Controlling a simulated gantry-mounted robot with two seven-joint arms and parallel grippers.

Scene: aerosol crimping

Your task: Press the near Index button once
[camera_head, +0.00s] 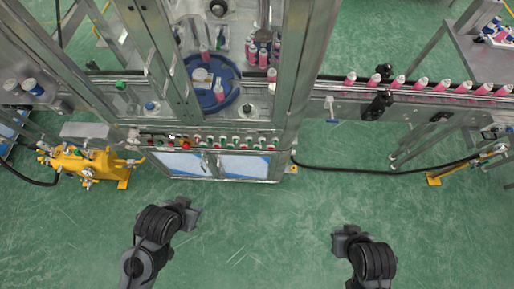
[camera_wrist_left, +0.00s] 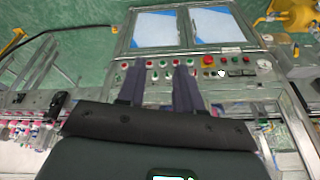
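A control panel (camera_head: 215,142) runs along the front of the machine, with a row of small red and green buttons (camera_head: 222,139). The row also shows in the left wrist view (camera_wrist_left: 164,63). I cannot read labels, so I cannot tell which button is Index. A larger red button on a yellow base (camera_wrist_left: 236,61) sits in the same panel. My left gripper (camera_head: 188,211) is in front of the machine, apart from the panel. Its two fingers (camera_wrist_left: 158,80) are spread and empty. My right gripper (camera_head: 343,236) is over the floor at right; its fingers are not clear.
Cabinet doors (camera_head: 240,166) lie below the panel. A conveyor (camera_head: 345,92) carries several pink cans to the right. A yellow pump unit (camera_head: 85,165) stands on the floor at left. A black hose (camera_head: 385,172) lies at right. The green floor before the cabinet is clear.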

